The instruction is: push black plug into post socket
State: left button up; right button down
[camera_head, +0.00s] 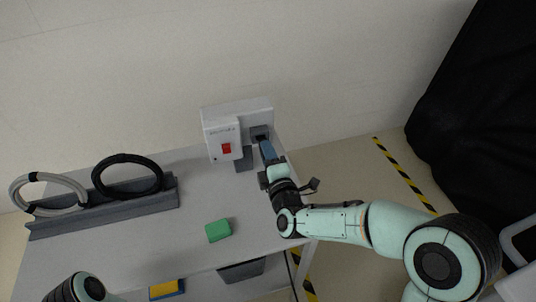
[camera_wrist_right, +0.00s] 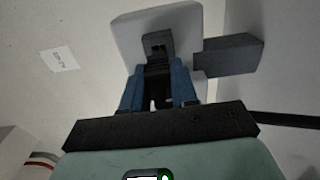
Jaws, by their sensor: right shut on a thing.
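The post socket (camera_head: 260,136) is a dark opening on the right part of a white box with a red switch, on a grey post at the back of the table. It also shows in the right wrist view (camera_wrist_right: 158,41). My right gripper (camera_head: 267,151) has blue fingers that point at the socket. In the right wrist view the fingers are shut on the black plug (camera_wrist_right: 158,74). The plug is lined up with the socket and its front is at or very near the opening. I cannot tell how deep it sits. My left gripper is out of view.
A grey rack (camera_head: 108,208) holds a grey cable coil (camera_head: 48,178) and a black cable coil (camera_head: 127,158) at the left. A green block (camera_head: 218,230) lies mid-table. A grey bin (camera_head: 241,270) and a yellow-blue item (camera_head: 166,289) are at the front. A wall stands behind.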

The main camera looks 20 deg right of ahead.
jog(key=shift+w, duration=1.5)
jog(key=c, duration=0.8)
grip_release()
jog(key=s+b, duration=0.1)
jog(key=s, duration=1.2)
jog(key=shift+s+d, duration=0.2)
